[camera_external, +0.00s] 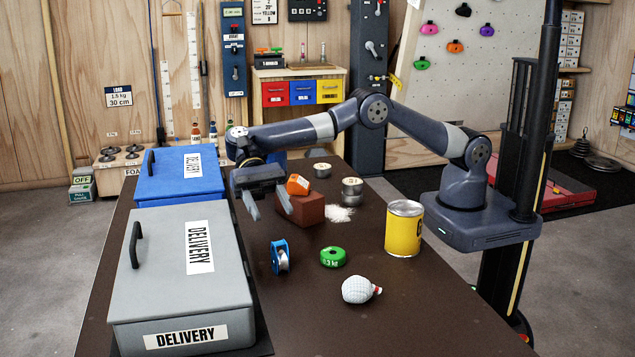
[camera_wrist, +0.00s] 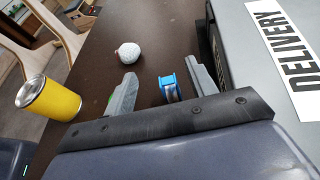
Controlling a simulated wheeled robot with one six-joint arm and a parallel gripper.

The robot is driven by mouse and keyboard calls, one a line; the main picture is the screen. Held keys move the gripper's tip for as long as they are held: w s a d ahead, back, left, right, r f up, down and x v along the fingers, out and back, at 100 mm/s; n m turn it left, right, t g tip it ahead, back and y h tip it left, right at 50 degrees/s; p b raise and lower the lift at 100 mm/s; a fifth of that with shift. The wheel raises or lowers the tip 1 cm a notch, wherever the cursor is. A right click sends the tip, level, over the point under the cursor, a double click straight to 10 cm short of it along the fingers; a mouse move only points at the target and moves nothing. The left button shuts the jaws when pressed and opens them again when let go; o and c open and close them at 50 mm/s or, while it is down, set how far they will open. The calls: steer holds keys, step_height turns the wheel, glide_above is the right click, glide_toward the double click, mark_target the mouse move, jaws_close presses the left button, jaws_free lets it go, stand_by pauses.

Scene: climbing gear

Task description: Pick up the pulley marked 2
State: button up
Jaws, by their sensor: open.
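A blue pulley (camera_external: 280,257) with a silver wheel stands on the dark table, right of the grey box. In the wrist view the blue pulley (camera_wrist: 169,88) appears between the two fingers, beyond them. I cannot read a number on it. An orange piece (camera_external: 298,185), perhaps another pulley, rests on a reddish-brown block (camera_external: 300,206); its marking is not readable. My gripper (camera_external: 272,214) is open and empty, above the table and behind the blue pulley. Its fingers also show in the wrist view (camera_wrist: 160,72).
A grey delivery box (camera_external: 165,250) and a blue delivery box (camera_external: 170,180) line the left side. A green 0.3 kg weight (camera_external: 333,257), a white ball (camera_external: 357,290) and a yellow can (camera_external: 403,230) stand to the right. Small tins (camera_external: 352,190) and white powder (camera_external: 338,214) lie farther back.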

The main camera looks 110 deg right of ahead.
glide_toward(280, 254)
steer(key=a+f, duration=0.1)
steer(key=s+a+f, duration=0.1)
steer(key=a+f, duration=0.1)
steer(key=x, duration=0.5)
steer(key=shift+d, duration=0.1)
steer(key=c, duration=1.1)
